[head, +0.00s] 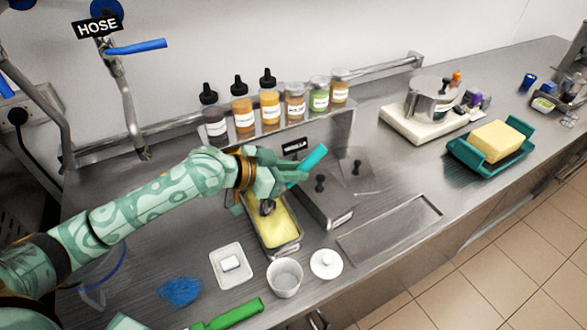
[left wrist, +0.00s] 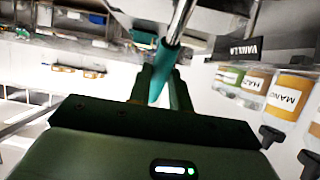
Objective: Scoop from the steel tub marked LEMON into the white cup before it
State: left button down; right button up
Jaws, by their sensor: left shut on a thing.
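My left gripper (head: 286,177) is shut on the teal handle (head: 314,157) of a scoop. The handle (left wrist: 160,72) also shows between my fingers (left wrist: 160,88) in the left wrist view, with a metal shaft beyond it. In the head view the scoop's metal bowl (head: 267,207) is at the far part of an open steel tub (head: 290,249) of pale yellow contents; whether it touches them is unclear. I cannot read a LEMON mark. The open white cup (head: 285,278) stands just before the tub. My right gripper is not in view.
Lidded steel tubs (head: 327,198) stand right of the open tub, by a VANILLA sign (head: 295,146). A white lid (head: 326,263) lies right of the cup. A white dish (head: 232,266), blue cloth (head: 180,291) and green handle (head: 235,314) are to its left. Bottles (head: 270,105) line the back.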

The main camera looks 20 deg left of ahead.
aim_at(306, 161)
pick_arm(q)
jog(key=shift+f+b, duration=0.65)
jog(key=shift+f, duration=0.25)
jog(key=shift+s+a+f+b, duration=0.15)
jog(key=shift+s+f+b, duration=0.05)
jog(key=shift+b, duration=0.15)
jog(key=p, duration=0.2)
jog(key=shift+w+r+g+y+p, duration=0.15)
jog(key=shift+r+g+y+p, duration=0.15)
jog(key=shift+r, duration=0.05)
jog(key=w+d+f+g+y+p, duration=0.1)
jog(key=p, duration=0.3)
jog(key=shift+d+f+p, duration=0.1)
jog(key=shift+f+p, duration=0.05)
jog(key=shift+p, duration=0.25)
jog(key=shift+g+p, duration=0.3)
notch_tip(306, 161, up, 4)
jog(key=p, duration=0.4)
jog(key=shift+w+d+f, duration=0.1)
jog(key=shift+f, duration=0.05)
jog(key=g+y+p, duration=0.1)
jog(key=p, duration=0.2)
jog(key=w+d+y+p, duration=0.1)
jog(key=p, duration=0.2)
jog(key=shift+r+g, duration=0.2)
jog(key=shift+g, duration=0.2)
jog(key=shift+w+d+f+g+y+p, duration=0.1)
jog(key=shift+w+d+g+y+p, duration=0.3)
jog(key=shift+p, duration=0.85)
